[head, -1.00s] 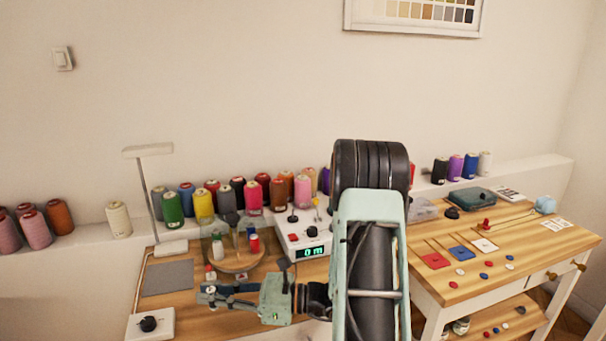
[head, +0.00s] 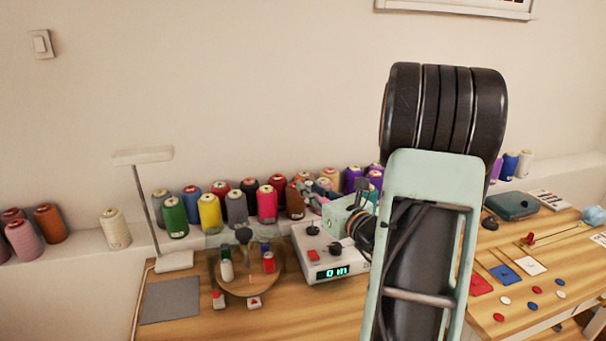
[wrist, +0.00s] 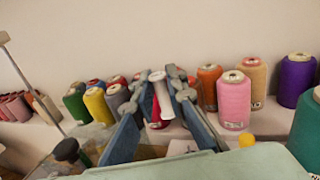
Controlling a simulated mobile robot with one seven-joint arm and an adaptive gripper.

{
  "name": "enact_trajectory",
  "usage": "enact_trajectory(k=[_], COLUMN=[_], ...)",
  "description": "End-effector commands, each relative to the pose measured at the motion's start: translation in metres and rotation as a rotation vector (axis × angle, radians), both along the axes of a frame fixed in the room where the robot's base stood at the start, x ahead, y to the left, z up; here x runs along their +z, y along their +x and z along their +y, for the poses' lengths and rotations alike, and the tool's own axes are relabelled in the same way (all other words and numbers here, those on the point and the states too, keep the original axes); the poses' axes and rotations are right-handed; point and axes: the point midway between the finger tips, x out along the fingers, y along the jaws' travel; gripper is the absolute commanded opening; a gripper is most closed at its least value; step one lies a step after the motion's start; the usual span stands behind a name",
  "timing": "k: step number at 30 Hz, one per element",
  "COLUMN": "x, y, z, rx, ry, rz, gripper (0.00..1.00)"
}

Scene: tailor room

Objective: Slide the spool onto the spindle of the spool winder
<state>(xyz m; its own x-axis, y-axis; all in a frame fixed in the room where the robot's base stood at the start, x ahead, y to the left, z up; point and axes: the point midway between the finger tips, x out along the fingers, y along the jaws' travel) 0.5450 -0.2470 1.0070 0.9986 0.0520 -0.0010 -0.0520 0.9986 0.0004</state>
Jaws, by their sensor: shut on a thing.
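My gripper (head: 314,190) is above the back of the spool winder (head: 318,238) in the head view, reaching toward the wall ledge. In the wrist view its two fingers (wrist: 160,88) are closed on a slim white spool (wrist: 160,92), which stands out against the cones behind. The winder is a white box with a green display reading 0 m, a red button and black knobs. Its spindle cannot be made out in the head view, where my gripper covers the rear of the box.
A round wooden carousel (head: 240,285) with a clear cover, small spools and a black knob stands left of the winder. A lamp (head: 152,200) and grey mat (head: 170,300) are farther left. Several thread cones line the ledge behind. A second table (head: 520,312) stands right.

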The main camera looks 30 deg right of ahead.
Motion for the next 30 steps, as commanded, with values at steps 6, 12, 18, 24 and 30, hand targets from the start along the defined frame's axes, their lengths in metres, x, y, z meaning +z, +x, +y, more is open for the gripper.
enact_trajectory(k=[6,12,18,24,30], x=[0.006,0.001,-0.009,-0.019,-0.03], y=[-0.004,-0.004,-0.004,-0.004,-0.004], z=[-0.015,-0.014,-0.014,-0.014,-0.014], rx=[-0.05,-0.048,-0.047,-0.046,-0.046], ry=[0.0,0.0,0.0,0.0,0.0], rz=[0.0,0.0,0.0,0.001,0.001], gripper=[0.05,0.05,0.05,0.05,0.05])
